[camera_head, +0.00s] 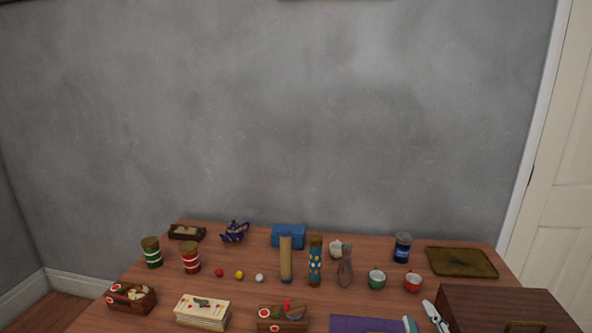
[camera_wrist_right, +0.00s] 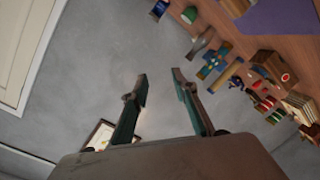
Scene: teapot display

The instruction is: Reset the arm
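My right gripper (camera_head: 422,318) shows at the bottom edge of the head view as two pale fingertips with teal parts, apart from each other. They appear in front of the table's near right part, between a purple mat and a dark wooden box. In the right wrist view the right gripper (camera_wrist_right: 160,78) is open, with two dark teal-grey fingers apart and only grey wall between them. It holds nothing. My left gripper is in neither view.
The wooden table (camera_head: 225,262) bears a blue teapot (camera_head: 234,232), jars, cups, tall canisters and small balls. A purple mat (camera_head: 360,325) and wooden box (camera_head: 500,305) are at the near right. A dark tray (camera_head: 461,262) lies behind the box. Grey wall stands behind.

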